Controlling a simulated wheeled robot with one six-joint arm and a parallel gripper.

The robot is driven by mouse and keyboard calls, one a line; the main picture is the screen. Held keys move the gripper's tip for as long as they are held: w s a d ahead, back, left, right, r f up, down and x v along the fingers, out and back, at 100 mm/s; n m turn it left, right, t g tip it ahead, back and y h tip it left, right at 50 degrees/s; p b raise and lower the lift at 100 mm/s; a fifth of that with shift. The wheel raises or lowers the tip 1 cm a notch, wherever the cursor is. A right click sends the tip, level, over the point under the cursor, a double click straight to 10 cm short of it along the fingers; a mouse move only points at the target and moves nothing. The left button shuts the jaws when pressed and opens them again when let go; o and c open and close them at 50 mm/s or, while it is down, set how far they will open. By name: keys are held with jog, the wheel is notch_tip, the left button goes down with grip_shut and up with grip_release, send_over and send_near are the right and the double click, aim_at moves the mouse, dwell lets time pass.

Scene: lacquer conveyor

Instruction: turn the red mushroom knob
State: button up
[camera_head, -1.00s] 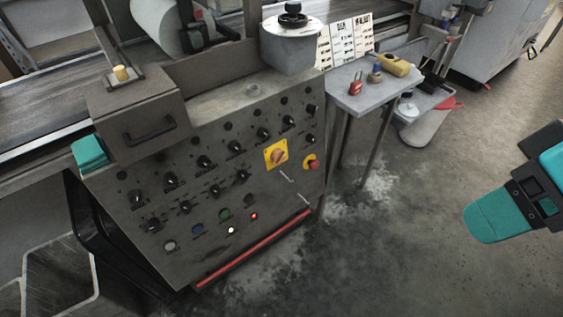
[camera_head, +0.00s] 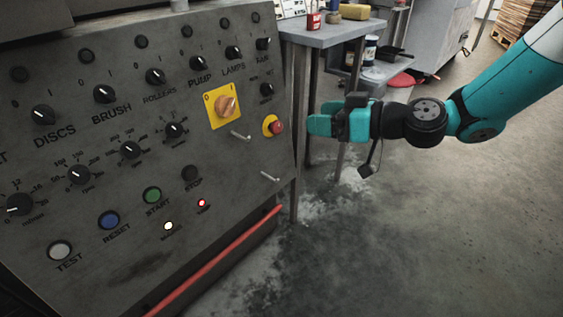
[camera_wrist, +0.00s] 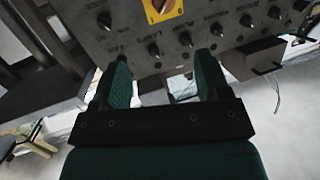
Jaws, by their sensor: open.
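The red mushroom knob (camera_head: 277,127) sits on a yellow round plate near the right edge of the grey control panel (camera_head: 235,180), below and right of the yellow-plated rotary switch (camera_head: 225,106). My gripper (camera_head: 318,125) is just right of the knob in the head view, its teal fingers pointing left toward the panel, with a small visible gap. In the wrist view my gripper (camera_wrist: 163,72) shows two teal fingers spread apart with nothing between them. The red knob is not visible in the wrist view; the yellow-plated switch shows at its top edge (camera_wrist: 162,9).
Several black knobs, such as the brush knob (camera_head: 104,94), and push buttons cover the panel. Two small metal levers (camera_head: 240,135) stick out near the red knob. A grey side table (camera_head: 330,36) holding small items stands behind my gripper. The floor at right is open.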

aim_at(279, 129)
jog(key=w+d+f+m+t+b, duration=0.1)
jog(key=w+d+f+t+b, duration=0.2)
jog(key=f, duration=0.4)
jog(key=w+d+f+m+t+b, duration=0.1)
jog(key=w+f+t+b, duration=0.1)
jog(key=w+f+b, duration=0.35)
jog(key=x, duration=0.5)
jog(key=s+f+b+x, duration=0.1)
jog(key=x, duration=0.4)
jog(key=a+f+x, duration=0.1)
jog(key=x, duration=0.4)
jog(key=shift+s+a+f, duration=0.15)
jog(key=shift+w+a+b, duration=0.3)
jog(key=shift+w+a, duration=0.05)
jog(key=shift+a, duration=0.05)
jog(key=c, duration=0.9)
